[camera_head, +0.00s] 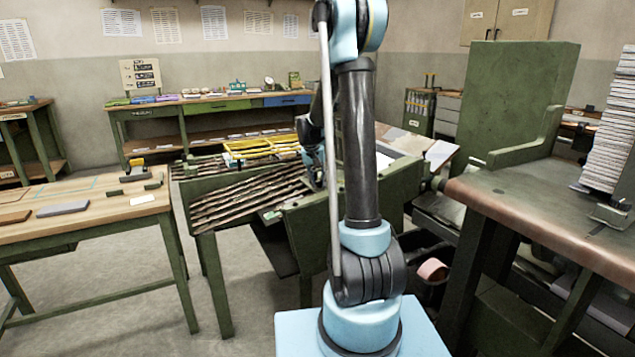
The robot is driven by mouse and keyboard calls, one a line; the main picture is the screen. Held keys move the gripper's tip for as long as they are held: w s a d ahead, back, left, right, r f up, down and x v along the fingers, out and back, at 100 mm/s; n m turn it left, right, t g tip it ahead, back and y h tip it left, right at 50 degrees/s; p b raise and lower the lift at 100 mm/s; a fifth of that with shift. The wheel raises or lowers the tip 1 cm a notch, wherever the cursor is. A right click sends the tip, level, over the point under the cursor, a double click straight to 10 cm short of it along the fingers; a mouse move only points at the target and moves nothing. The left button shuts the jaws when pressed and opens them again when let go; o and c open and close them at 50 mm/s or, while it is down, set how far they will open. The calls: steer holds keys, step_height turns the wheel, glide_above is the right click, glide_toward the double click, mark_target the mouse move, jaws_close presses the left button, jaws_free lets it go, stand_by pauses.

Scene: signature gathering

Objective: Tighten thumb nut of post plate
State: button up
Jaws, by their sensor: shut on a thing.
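My gripper (316,181) points down at the near side of the green gathering machine (385,197), beside the slanted slatted feed bed (240,200). My own arm passes in front of it and covers part of it. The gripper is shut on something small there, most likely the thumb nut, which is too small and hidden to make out. The post plate cannot be told apart from the machine around it.
A yellow rack (262,147) lies on the machine behind my gripper. A wooden-topped bench (90,215) stands at left, with free floor between. A brown-topped bench (560,205) with a tall paper stack (612,130) stands close at right. A long bench (215,105) lines the back wall.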

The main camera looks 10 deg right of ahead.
steer(key=o, duration=1.1)
steer(key=shift+c, duration=0.2)
steer(key=shift+r, duration=0.1)
steer(key=v, duration=1.1)
steer(key=shift+a+r, duration=0.15)
steer(key=shift+r, duration=0.15)
steer(key=shift+s, duration=0.1)
steer(key=s+d+n+y, duration=0.1)
steer(key=s+d, duration=0.2)
steer(key=s, duration=2)
steer(key=s+f, duration=0.5)
steer(key=s, duration=0.4)
steer(key=s+f+n+y, duration=0.1)
steer(key=s+f, duration=0.5)
steer(key=s, duration=0.3)
steer(key=shift+s+a+n, duration=0.3)
steer(key=shift+a, duration=0.1)
